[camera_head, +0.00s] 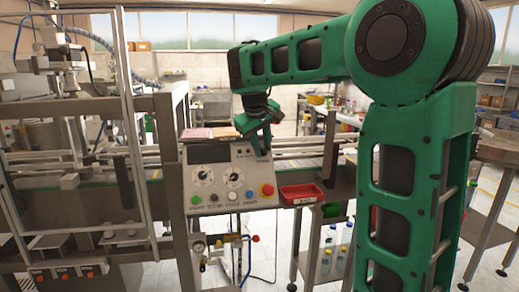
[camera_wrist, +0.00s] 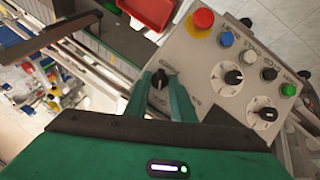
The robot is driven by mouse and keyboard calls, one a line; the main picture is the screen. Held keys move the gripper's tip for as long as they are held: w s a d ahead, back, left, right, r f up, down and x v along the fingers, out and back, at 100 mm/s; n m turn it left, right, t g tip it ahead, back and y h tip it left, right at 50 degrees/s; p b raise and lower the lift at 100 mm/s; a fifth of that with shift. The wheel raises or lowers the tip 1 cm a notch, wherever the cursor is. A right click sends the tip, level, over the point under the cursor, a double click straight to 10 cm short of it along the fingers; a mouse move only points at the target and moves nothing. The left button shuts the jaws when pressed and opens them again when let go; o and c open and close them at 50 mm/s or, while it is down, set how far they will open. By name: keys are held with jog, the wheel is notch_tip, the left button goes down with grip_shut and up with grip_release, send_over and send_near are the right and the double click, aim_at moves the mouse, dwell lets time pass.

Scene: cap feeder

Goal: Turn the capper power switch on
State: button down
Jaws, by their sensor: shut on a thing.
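The control panel (camera_head: 221,199) of the capper is a light grey, tilted box; it also shows in the wrist view (camera_wrist: 206,62). The black power switch knob (camera_wrist: 159,77) sits at one corner of the panel, with a label beside it. My green gripper (camera_head: 263,150) reaches down to the panel's upper right corner. In the wrist view my gripper (camera_wrist: 163,88) has its two fingers on either side of the knob, shut on it. In the head view the fingers hide the knob. The knob's exact setting is hard to read.
A red emergency stop button (camera_head: 267,190), a blue button (camera_head: 250,194), two dials and other buttons share the panel. A red tray (camera_head: 301,194) stands to its right. The conveyor (camera_head: 300,157) runs behind, and a metal frame (camera_head: 127,120) stands at left.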

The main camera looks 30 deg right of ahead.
jog(key=m+y, duration=0.1)
jog(key=m, duration=0.1)
jog(key=d+m+y, duration=0.1)
jog(key=m+y, duration=0.1)
jog(key=shift+s+m, duration=0.15)
jog(key=shift+m, duration=0.25)
jog(key=m+t+y, duration=0.1)
jog(key=m, duration=0.1)
jog(key=m+y, duration=0.1)
jog(key=m, duration=0.1)
jog(key=shift+s+t, duration=0.1)
jog(key=shift+t, duration=0.3)
dwell(0.3)
jog(key=c, duration=1.8)
grip_release()
jog(key=shift+c, duration=0.2)
jog(key=shift+r, duration=0.1)
jog(key=v, duration=1)
jog(key=shift+s+d+r, duration=0.15)
jog(key=shift+d, duration=0.05)
